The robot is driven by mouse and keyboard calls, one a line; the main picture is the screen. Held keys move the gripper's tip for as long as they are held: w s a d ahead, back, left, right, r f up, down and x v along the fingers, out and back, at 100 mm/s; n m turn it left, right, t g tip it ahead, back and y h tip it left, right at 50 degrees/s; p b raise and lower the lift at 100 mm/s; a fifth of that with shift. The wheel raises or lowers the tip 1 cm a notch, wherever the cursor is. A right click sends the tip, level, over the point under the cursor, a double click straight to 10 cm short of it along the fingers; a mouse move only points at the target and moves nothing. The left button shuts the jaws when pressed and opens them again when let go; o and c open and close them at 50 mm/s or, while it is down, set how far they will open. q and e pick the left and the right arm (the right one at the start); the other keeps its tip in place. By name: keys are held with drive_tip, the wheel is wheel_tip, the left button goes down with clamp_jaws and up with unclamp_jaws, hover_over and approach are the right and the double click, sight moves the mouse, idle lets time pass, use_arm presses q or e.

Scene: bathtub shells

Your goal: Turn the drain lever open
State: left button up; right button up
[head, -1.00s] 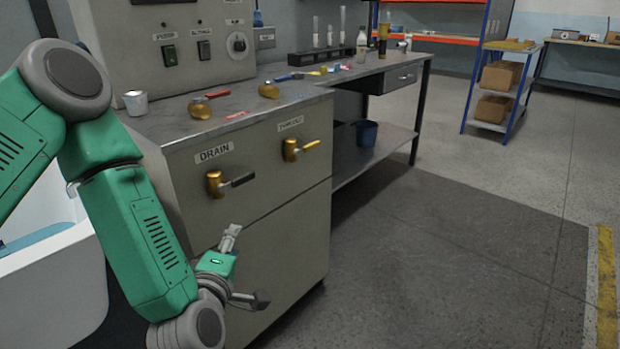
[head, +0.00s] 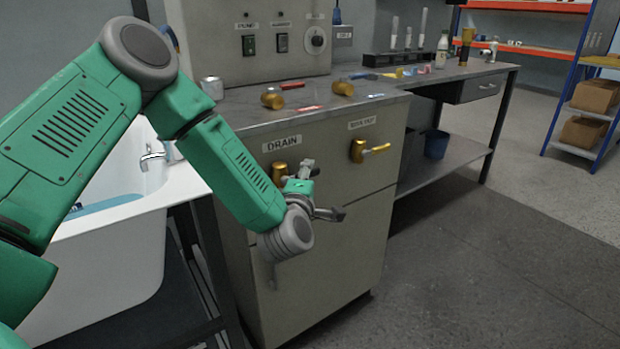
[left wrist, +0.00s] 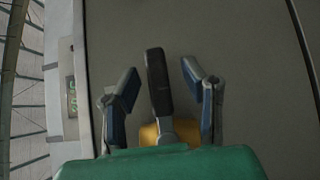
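The drain lever has a brass body (head: 279,172) on the grey cabinet front, under the DRAIN label (head: 282,143). In the head view its dark handle is hidden behind my left gripper (head: 317,191), which is open in front of the cabinet. In the left wrist view the dark handle (left wrist: 157,85) stands between the two spread fingers of my left gripper (left wrist: 161,76). Gaps show on both sides of the handle, and the brass body (left wrist: 150,133) is partly hidden by the green gripper housing. My right gripper is not in view.
A second brass lever with a yellow handle (head: 376,149) is right of the drain lever. A white tub (head: 105,262) stands left of the cabinet. Brass fittings and tools lie on the worktop (head: 240,112). The floor (head: 480,270) at right is clear.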

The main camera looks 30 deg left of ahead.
use_arm(q)
drive_tip(key=shift+w+a, duration=0.4)
drive_tip(key=shift+w, duration=0.15)
drive_tip(key=shift+d, duration=0.15)
drive_tip(key=shift+d, duration=0.1)
clamp_jaws()
